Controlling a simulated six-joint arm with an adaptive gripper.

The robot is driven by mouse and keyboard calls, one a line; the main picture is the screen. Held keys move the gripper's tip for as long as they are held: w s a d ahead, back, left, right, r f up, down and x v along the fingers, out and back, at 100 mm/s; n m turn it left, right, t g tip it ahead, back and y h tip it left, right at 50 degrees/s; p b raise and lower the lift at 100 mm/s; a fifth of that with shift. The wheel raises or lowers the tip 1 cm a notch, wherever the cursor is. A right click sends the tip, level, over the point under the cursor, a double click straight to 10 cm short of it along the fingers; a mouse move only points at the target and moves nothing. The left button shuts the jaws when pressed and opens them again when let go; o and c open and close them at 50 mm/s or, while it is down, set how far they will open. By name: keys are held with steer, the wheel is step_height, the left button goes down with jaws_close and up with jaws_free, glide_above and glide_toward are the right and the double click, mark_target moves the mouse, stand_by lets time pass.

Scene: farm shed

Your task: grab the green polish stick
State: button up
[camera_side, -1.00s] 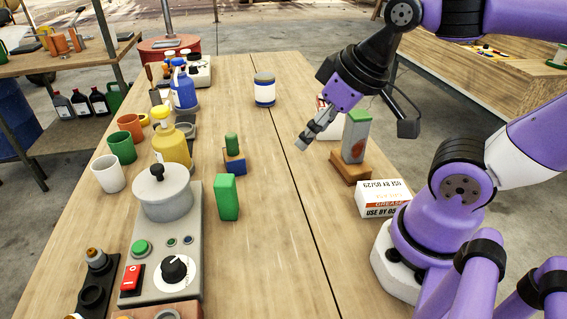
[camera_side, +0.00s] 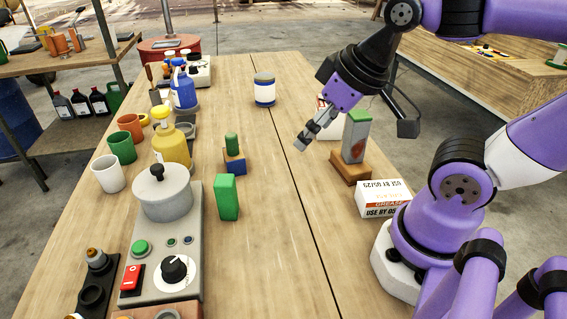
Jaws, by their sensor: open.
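A plain green upright bar (camera_side: 228,197) stands on the wooden bench, left of the seam. A short green cylinder (camera_side: 232,142) stands behind it on a blue and wood block (camera_side: 235,162). Either could be the green polish stick; I cannot tell which from their looks. My gripper (camera_side: 303,142) is open and empty above the bench, to the right of and apart from both, pointing down and left.
A grey block with a green top (camera_side: 356,138) stands on a wooden base right of my gripper. A white grease box (camera_side: 383,198) lies nearer. A grey pot (camera_side: 162,195), yellow bottle (camera_side: 171,145) and mugs line the left. A blue-white jar (camera_side: 264,90) stands behind; the front middle is clear.

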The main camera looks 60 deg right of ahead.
steer(key=w+a+f+n+g+y, duration=0.1)
steer(key=w+a+n+g+y, duration=0.1)
steer(key=w+a+n, duration=0.55)
glide_above(225, 179)
steer(key=s+d, duration=0.1)
steer(key=s, duration=0.1)
steer(key=shift+m, duration=0.45)
steer(key=f, duration=0.5)
steer(key=shift+w+d, duration=0.1)
steer(key=shift+d, duration=0.1)
steer(key=x, duration=0.5)
steer(key=shift+w+a+f, duration=0.2)
steer(key=shift+a+f, duration=0.1)
steer(key=shift+a, duration=0.05)
jaws_close()
